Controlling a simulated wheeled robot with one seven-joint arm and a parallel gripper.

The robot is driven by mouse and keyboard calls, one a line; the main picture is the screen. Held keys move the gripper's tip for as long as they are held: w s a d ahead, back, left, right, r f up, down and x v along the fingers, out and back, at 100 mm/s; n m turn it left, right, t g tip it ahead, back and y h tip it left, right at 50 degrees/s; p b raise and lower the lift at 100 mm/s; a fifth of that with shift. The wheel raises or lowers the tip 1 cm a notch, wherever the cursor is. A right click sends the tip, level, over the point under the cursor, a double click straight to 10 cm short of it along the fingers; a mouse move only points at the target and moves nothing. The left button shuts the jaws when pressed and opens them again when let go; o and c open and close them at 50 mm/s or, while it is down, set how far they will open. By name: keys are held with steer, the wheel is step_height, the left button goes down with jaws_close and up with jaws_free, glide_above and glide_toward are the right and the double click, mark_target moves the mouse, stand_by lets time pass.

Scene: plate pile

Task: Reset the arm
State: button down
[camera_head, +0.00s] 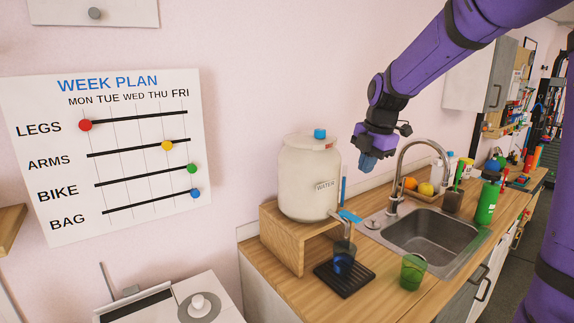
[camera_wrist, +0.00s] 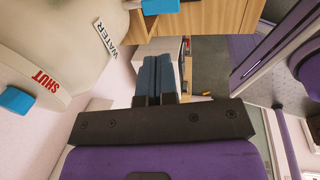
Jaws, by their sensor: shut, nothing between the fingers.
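My purple gripper (camera_head: 367,161) hangs in the air in the head view, right of the water jar and above the back of the counter near the faucet. Its blue-grey fingers point down. In the wrist view the two fingers (camera_wrist: 157,78) lie side by side, shut with nothing between them. The gripper is apart from the jar and the faucet in the head view.
A white water jar (camera_head: 310,185) stands on a wooden stand (camera_head: 283,238). A dark glass (camera_head: 344,258) sits on a black tray (camera_head: 358,279) below its tap. A green cup (camera_head: 412,272), faucet (camera_head: 398,178), sink (camera_head: 440,237) and green bottle (camera_head: 486,203) are to the right.

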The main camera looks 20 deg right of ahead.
steer(key=s+a+r+m+t, duration=0.1)
steer(key=s+a+r+m, duration=0.1)
steer(key=s+m, duration=0.9)
steer(key=s+a+r+m+t, duration=0.2)
steer(key=s+a+m, duration=0.3)
steer(key=s+m, duration=0.6)
steer(key=s, duration=0.6)
steer(key=shift+s+h, duration=0.25)
steer(key=shift+h, duration=0.15)
steer(key=shift+a, duration=0.1)
